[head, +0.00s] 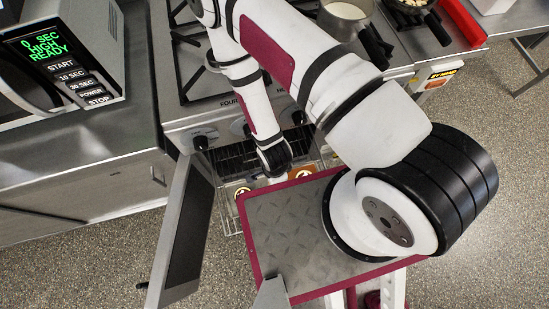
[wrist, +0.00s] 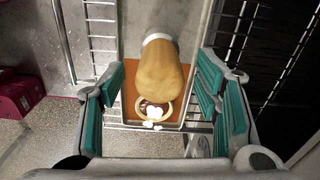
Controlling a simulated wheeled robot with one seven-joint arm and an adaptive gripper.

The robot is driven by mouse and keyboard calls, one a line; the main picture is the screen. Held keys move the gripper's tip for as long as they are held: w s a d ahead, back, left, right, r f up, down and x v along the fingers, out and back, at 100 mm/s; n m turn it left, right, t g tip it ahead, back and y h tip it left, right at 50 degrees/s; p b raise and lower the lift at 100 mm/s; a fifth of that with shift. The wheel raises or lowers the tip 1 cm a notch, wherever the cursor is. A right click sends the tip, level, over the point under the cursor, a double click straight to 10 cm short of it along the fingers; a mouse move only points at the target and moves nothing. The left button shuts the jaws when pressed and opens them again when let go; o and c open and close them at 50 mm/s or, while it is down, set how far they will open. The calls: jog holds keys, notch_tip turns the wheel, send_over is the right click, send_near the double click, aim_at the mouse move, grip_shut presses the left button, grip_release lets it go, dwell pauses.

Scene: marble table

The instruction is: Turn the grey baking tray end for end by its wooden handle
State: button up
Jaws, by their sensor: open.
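The wooden handle (wrist: 165,75), tan and rounded with a pale collar at its far end, stands between the fingers of my gripper (wrist: 163,95) in the wrist view. The gripper's teal pads are spread wide, with a gap on both sides of the handle. A mottled grey surface (wrist: 145,18) lies beyond the collar; I cannot tell whether it is the grey baking tray. In the head view my gripper (head: 275,160) reaches down at the oven's open front, and my arm hides much there.
Wire racks (head: 235,160) fill the open oven, and its door (head: 187,235) hangs open at left. An orange panel (wrist: 190,108) with a round emblem lies below the handle. A microwave (head: 60,50) stands left, a pot (head: 345,12) on the stove. A maroon case (wrist: 18,92) is at left.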

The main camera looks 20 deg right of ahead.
jog(key=shift+f, duration=0.35)
jog(key=shift+c, duration=0.4)
grip_shut()
jog(key=shift+r, duration=0.25)
jog(key=shift+r+p, duration=0.7)
jog(key=shift+p, duration=0.1)
